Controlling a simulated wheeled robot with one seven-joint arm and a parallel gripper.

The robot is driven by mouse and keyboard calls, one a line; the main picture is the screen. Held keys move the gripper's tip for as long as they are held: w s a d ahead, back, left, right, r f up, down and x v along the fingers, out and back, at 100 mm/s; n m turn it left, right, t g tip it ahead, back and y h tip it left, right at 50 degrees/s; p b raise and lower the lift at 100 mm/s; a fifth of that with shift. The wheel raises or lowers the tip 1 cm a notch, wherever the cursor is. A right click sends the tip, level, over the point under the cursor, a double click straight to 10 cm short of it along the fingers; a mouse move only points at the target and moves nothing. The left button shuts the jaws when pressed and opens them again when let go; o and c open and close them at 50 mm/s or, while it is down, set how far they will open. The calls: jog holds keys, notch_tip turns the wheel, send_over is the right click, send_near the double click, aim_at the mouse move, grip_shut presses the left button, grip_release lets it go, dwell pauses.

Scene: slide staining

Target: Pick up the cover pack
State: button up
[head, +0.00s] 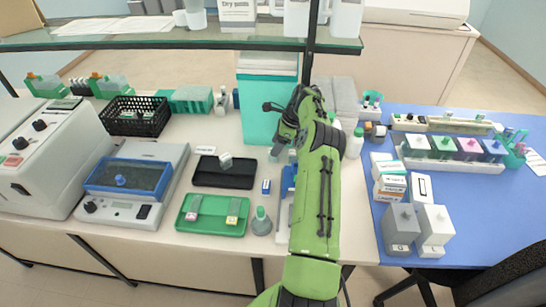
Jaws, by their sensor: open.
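I cannot tell for sure which item is the cover pack. A small white and blue pack (266,186) lies on the pale bench between the black tray and my arm. A stack of small white boxes with coloured labels (388,180) stands on the blue mat to the right of my arm. My gripper (279,152) is open and hangs over the bench in front of the teal box, above and behind the small pack. It appears to hold nothing. My green forearm hides part of the bench and a blue and white item (287,185) beside it.
A glass shelf (180,42) with a dark post crosses above. Grey blocks (402,228) and staining jars (443,145) stand on the blue mat (480,210).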

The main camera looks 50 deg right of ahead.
jog(key=x, duration=0.4)
jog(key=shift+d+f, duration=0.15)
jog(key=shift+f, duration=0.05)
jog(key=c, duration=1)
jog(key=shift+c, duration=0.2)
